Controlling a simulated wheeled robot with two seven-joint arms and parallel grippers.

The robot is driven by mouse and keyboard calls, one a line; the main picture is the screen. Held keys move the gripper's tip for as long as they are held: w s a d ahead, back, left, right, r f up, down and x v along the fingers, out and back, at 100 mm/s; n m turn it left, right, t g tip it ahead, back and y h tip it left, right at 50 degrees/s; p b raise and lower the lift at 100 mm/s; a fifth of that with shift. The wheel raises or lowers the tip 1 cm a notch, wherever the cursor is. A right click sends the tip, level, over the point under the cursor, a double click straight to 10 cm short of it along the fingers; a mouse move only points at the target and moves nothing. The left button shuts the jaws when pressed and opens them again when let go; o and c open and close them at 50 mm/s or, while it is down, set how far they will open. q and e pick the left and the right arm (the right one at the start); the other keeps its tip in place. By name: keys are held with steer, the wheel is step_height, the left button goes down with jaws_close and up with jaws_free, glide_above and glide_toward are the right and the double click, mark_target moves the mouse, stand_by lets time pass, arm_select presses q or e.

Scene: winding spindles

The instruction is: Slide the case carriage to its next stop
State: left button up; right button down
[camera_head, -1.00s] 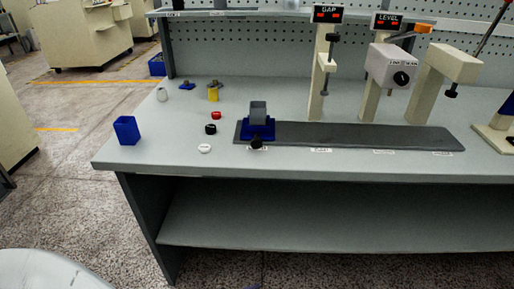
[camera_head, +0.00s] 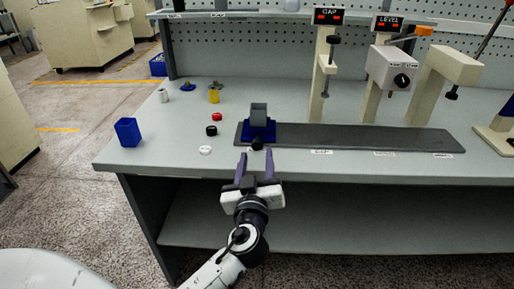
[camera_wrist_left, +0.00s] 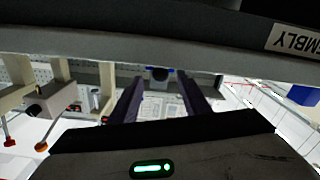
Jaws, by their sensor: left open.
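The case carriage (camera_head: 258,132) is a blue block with a grey case (camera_head: 259,112) upright in it and a black knob (camera_head: 257,144) at its front. It sits at the left end of the dark grey track (camera_head: 350,137). My left gripper (camera_head: 255,157) is open and empty just in front of the bench edge, its two purple fingers pointing at the knob from either side, apart from it. In the left wrist view the fingers (camera_wrist_left: 160,90) frame a small blue and dark shape, likely the carriage with its knob (camera_wrist_left: 160,73). My right gripper is not in view.
GAP (camera_head: 328,17) and LEVEL (camera_head: 389,23) stations stand behind the track, with a beige post (camera_head: 446,65) farther right. Labels mark the track's front edge. A blue bin (camera_head: 128,132) and small red, black and white rings lie left. The track right of the carriage is clear.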

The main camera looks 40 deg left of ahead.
mark_target(258, 148)
arm_select(q)
steer(key=shift+x, duration=2)
jaws_close()
